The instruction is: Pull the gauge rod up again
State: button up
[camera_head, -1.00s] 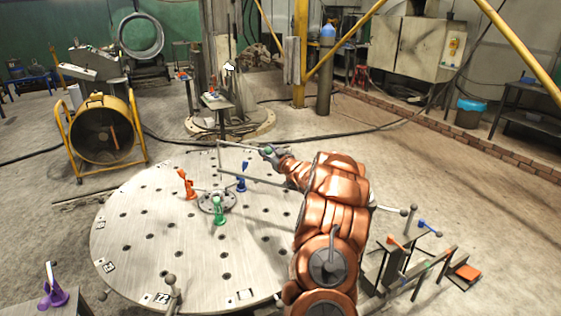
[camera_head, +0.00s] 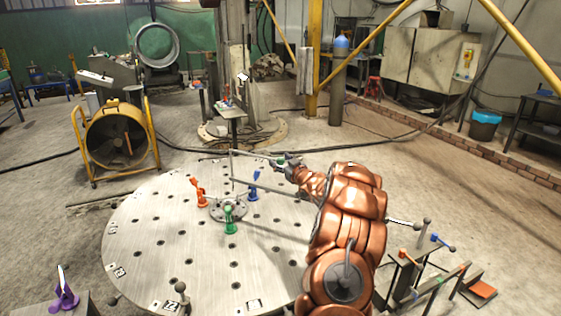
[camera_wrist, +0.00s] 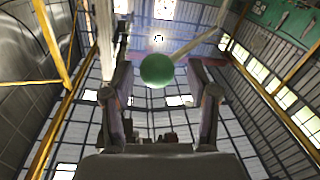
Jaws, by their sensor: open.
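A green ball knob (camera_wrist: 157,70) sits between the fingers of my gripper (camera_wrist: 162,85) in the wrist view. The fingers stand apart on either side of it, with a visible gap. A pale bar (camera_wrist: 205,42) runs from behind the ball to the upper right. In the head view my gripper (camera_head: 287,161) is beyond the round plate's far right part, at a thin pale bar. A thin upright rod (camera_head: 232,168) stands left of it, over the plate. I cannot tell for sure which of these is the gauge rod.
The round perforated plate (camera_head: 165,250) carries orange (camera_head: 200,193), blue (camera_head: 254,185) and green (camera_head: 230,220) clamp-like pieces around a hub. A purple piece (camera_head: 64,292) stands at lower left. A yellow fan (camera_head: 118,140) is behind left.

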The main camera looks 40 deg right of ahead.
jog(key=s+a, duration=0.1)
jog(key=s, duration=1)
jog(key=shift+s+a, duration=0.15)
jog(key=shift+a, duration=0.15)
jog(key=w+a+g, duration=0.2)
jog(key=a+g, duration=0.2)
jog(key=a, duration=0.5)
jog(key=s+a+m+g, duration=0.1)
jog(key=s+a+g, duration=0.5)
jog(key=a, duration=0.6)
jog(key=s+a+g+y, duration=0.1)
jog(key=s+a+g, duration=0.2)
jog(key=s+a, duration=0.4)
jog(key=s+a+g, duration=0.3)
jog(key=s+a, duration=0.5)
jog(key=s, duration=1)
jog(key=s+a+f+g+y, duration=0.1)
jog(key=s+a+g, duration=0.2)
jog(key=s+a, duration=0.5)
jog(key=s, duration=0.4)
jog(key=shift+s+a+g+y, duration=0.2)
jog(key=shift+s+g+y, duration=0.1)
jog(key=shift+s, duration=0.05)
jog(key=shift+c, duration=0.3)
